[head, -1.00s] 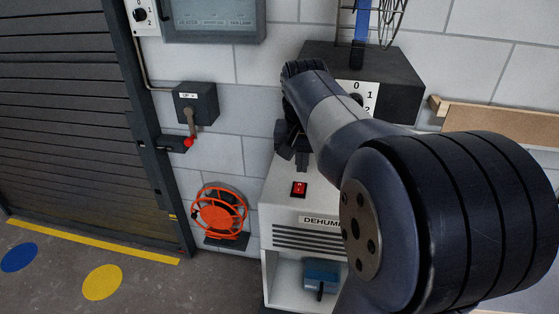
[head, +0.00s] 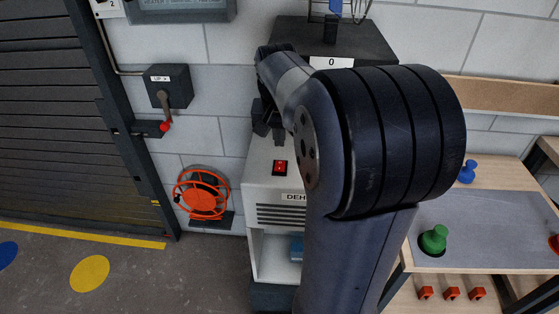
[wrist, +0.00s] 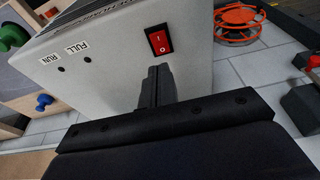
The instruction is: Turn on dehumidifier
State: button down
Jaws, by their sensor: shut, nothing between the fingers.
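The dehumidifier (head: 262,188) is a pale box with a vent grille on its front; my arm hides its right part. A red rocker switch (head: 280,168) sits on its top, and shows in the wrist view (wrist: 159,40) with I and O marks. I cannot tell which side is pressed. Two small lamps by the FULL and RUN labels (wrist: 63,53) look dark. My gripper (head: 277,136) is shut and empty, above the box behind the switch. In the wrist view its fingertips (wrist: 160,72) are close to the switch's O end; I cannot tell whether they touch it.
A dark box (head: 365,38) stands behind my arm. On the left wall are a lever box (head: 167,86) with a red knob and an orange reel (head: 202,195). A workbench (head: 480,225) with a green knob stands at right. The floor at left is clear.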

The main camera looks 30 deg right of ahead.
aim_at(280, 170)
jog(key=x, duration=0.5)
jog(key=s+x, duration=0.1)
jog(key=x, duration=0.1)
jog(key=shift+a+f+p, duration=0.3)
jog(key=shift+f+p, duration=0.05)
jog(key=shift+p, duration=0.05)
jog(key=shift+f, duration=0.55)
jog(key=shift+f, duration=0.1)
jog(key=shift+f+b, duration=0.25)
jog(key=shift+b, duration=0.05)
jog(key=shift+s+a, duration=0.1)
jog(key=shift+r, duration=0.1)
jog(key=shift+w+d+r+p, duration=0.2)
jog(key=shift+w+p, duration=0.05)
jog(key=shift+p, duration=0.05)
jog(key=shift+w+d+r, duration=0.15)
jog(key=shift+w+d, duration=0.1)
jog(key=shift+w, duration=0.1)
jog(key=shift+r+p, duration=0.1)
jog(key=shift+p, duration=0.2)
